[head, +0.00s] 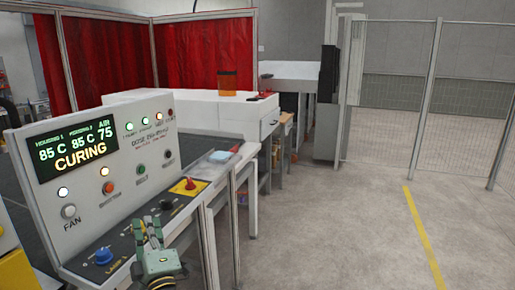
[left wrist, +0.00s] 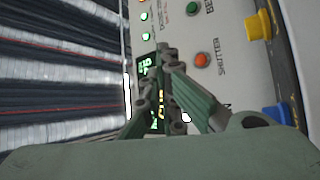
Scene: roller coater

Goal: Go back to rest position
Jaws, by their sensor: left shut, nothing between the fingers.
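My left gripper (head: 152,228) is at the bottom of the head view, in front of the lower ledge of the control panel (head: 125,140). Its green fingers are closed together and hold nothing. In the left wrist view the shut fingers (left wrist: 168,60) point at the panel and partly cover its display. The head view shows the display (head: 72,150) reading 85 C, 85 C, AIR 75 and CURING. A blue knob (head: 104,256) is left of the gripper, and a red knob (head: 190,184) on a yellow plate is beyond it. My right gripper is not in view.
A white bench (head: 195,112) with an orange jar (head: 227,82) stands behind the panel, before red curtains (head: 200,55). Open grey floor (head: 340,220) with a yellow line (head: 424,235) lies to the right. A mesh fence (head: 425,100) stands beyond it.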

